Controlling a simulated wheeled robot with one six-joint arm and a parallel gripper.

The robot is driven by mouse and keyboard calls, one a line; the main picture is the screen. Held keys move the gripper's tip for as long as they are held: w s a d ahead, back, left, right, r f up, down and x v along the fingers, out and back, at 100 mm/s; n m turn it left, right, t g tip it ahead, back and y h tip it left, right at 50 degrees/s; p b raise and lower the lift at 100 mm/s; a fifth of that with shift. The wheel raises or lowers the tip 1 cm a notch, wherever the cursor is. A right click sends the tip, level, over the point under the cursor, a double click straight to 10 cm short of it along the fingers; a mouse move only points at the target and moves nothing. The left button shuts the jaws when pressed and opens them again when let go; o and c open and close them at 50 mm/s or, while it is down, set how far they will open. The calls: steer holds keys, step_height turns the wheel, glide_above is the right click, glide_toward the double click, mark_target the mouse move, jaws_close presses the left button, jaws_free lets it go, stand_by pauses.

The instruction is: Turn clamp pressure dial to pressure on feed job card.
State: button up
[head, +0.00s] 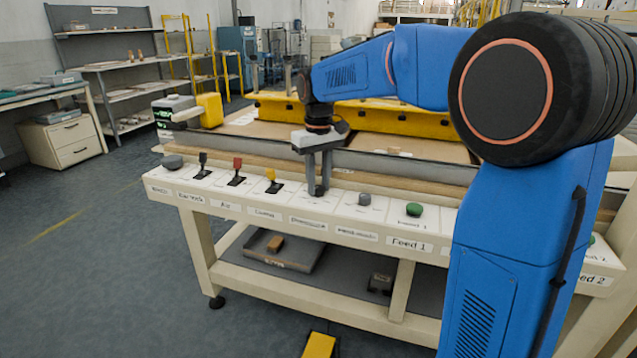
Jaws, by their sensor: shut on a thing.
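The cream control panel (375,222) runs along the front of the bench, with a row of controls and labels below them. My gripper (318,190) reaches down to the panel above the label that seems to read Pressure (308,223). Its grey fingers are shut on the pressure dial, which they almost fully hide. The dial's pointer and scale cannot be read here. No feed job card can be made out for certain; a small pale paper (395,152) lies on the bench behind the panel, too small to read.
Left of my gripper stand yellow (271,176), red (237,165) and black (203,158) levers and a grey knob (172,162). To its right are a small grey knob (365,199) and a green button (414,209). A yellow beam (400,120) crosses the bench behind.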

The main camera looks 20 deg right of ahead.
mark_target(319, 187)
steer(key=o, duration=1)
steer(key=shift+o, duration=0.2)
step_height(319, 187, up, 17)
steer(key=shift+r, duration=0.2)
steer(key=s+d+f+m+t, duration=0.1)
steer(key=s+d+f+t, duration=0.1)
steer(key=s+f, duration=1)
steer(key=s+d+f+m+t, duration=0.1)
steer(key=s+d+f, duration=0.3)
steer(key=s+f, duration=0.9)
steer(key=s+t, duration=0.1)
steer(key=s, duration=0.7)
steer(key=shift+s+d+f+m+t, duration=0.15)
steer(key=shift+s+d+m+t, duration=0.2)
steer(key=shift+s+m+t, duration=0.05)
